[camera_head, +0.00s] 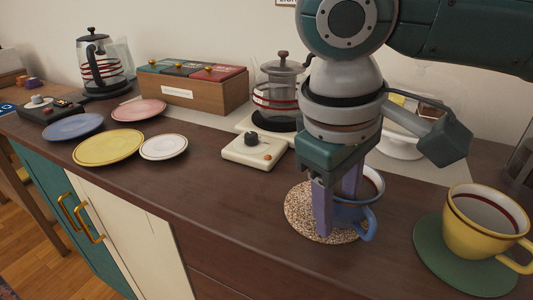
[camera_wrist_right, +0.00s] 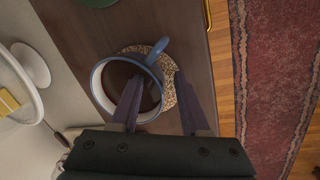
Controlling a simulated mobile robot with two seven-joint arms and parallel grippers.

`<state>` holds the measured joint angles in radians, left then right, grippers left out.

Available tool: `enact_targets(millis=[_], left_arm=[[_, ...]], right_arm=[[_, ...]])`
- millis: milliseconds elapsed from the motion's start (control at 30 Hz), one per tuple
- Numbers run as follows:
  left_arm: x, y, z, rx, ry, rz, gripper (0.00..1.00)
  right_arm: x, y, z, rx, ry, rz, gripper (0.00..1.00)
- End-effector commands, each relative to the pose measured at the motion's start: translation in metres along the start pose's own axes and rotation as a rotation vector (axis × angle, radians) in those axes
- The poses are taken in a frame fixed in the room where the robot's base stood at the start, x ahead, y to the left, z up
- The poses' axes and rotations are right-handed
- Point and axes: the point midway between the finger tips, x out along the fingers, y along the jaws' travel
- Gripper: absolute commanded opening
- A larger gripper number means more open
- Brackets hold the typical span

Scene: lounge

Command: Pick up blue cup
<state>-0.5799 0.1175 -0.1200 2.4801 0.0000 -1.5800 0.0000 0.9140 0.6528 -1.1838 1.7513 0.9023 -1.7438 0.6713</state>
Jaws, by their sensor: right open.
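The blue cup (camera_head: 347,215) stands upright on a round speckled coaster (camera_head: 298,214) near the counter's front edge, its handle toward the lower right. In the right wrist view the cup (camera_wrist_right: 97,84) shows from above with a dark inside and a blue handle. My right gripper (camera_head: 337,208) is open and points down at the cup, hiding part of it. In the wrist view one finger overlaps the cup's opening and the other is outside the wall over the coaster (camera_wrist_right: 168,92). I cannot tell whether either finger touches the cup. My left gripper is not in view.
A yellow cup (camera_head: 481,222) stands on a green coaster (camera_head: 430,250) close on the right. A white scale-like device (camera_head: 254,150) and a glass pot (camera_head: 277,90) are behind. Several plates (camera_head: 108,147) lie left.

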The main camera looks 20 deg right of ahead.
Motion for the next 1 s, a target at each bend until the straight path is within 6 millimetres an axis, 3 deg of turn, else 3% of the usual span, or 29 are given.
enact_targets(millis=[133,533,1000], left_arm=[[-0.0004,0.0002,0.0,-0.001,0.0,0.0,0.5],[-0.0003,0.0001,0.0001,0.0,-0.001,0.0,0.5],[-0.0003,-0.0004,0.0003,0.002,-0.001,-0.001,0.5]], right_arm=[[-0.0005,0.0001,0.0,0.0,0.0,0.0,0.46],[-0.0008,-0.0001,0.0,0.0,0.0,0.0,0.01],[-0.0009,0.0,-0.0001,0.0,0.0,0.0,0.0]])
